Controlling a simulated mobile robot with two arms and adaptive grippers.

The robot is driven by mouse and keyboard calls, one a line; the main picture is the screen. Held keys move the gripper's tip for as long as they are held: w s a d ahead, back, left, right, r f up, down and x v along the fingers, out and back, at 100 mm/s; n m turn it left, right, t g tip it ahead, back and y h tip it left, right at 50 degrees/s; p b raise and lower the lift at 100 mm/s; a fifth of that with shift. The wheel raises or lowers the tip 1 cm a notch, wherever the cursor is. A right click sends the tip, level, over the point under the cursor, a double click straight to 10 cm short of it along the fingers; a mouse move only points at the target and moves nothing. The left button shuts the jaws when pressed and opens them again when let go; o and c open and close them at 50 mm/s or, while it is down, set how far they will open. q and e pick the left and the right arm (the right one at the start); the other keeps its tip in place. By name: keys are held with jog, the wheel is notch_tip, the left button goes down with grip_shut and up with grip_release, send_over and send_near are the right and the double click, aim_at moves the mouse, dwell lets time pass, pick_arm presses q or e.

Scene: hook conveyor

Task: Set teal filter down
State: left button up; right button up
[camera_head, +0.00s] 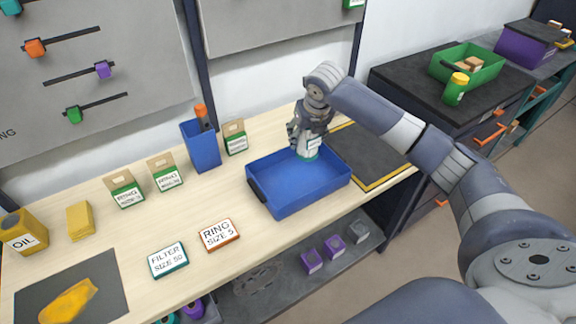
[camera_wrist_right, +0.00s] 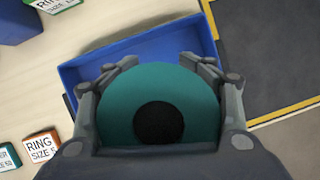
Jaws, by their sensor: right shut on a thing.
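The teal filter (camera_wrist_right: 118,102) is round with a dark round hole in its middle. In the right wrist view it sits between the two fingers of my right gripper (camera_wrist_right: 160,80), which is shut on it. In the head view the filter (camera_head: 307,154) shows as a small teal rim under my right gripper (camera_head: 308,142), over the far right part of the blue tray (camera_head: 292,208). I cannot tell whether the filter touches the tray floor. My left gripper is not in view.
A dark mat with a yellow edge (camera_head: 372,152) lies right of the tray. A blue bin (camera_head: 201,147) and green-white boxes stand behind. The bench between them is clear.

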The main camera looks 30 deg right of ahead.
aim_at(312, 145)
jog(key=shift+f+p, duration=0.35)
jog(key=shift+f, duration=0.5)
jog(key=f, duration=0.2)
jog(key=f+p, duration=0.1)
jog(key=f, duration=0.1)
jog(key=shift+s, duration=0.4)
notch_tip(312, 145, down, 2)
jog(key=shift+w, duration=0.15)
jog(key=shift+f+p, duration=0.35)
jog(key=shift+f, duration=0.4)
jog(key=o, duration=0.9)
jog(key=shift+c, duration=0.2)
jog(key=o, duration=0.4)
jog(key=shift+o, duration=0.6)
jog(key=shift+s+r, duration=0.25)
jog(key=shift+r, duration=0.35)
pick_arm(q)
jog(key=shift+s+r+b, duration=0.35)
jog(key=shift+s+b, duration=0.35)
jog(key=shift+b, duration=0.15)
pick_arm(e)
jog(key=v, duration=1)
jog(key=shift+s+a+r, duration=0.1)
jog(key=shift+s+r, duration=0.15)
jog(key=shift+r, duration=0.1)
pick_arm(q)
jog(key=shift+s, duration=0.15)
pick_arm(e)
jog(key=shift+f, duration=0.1)
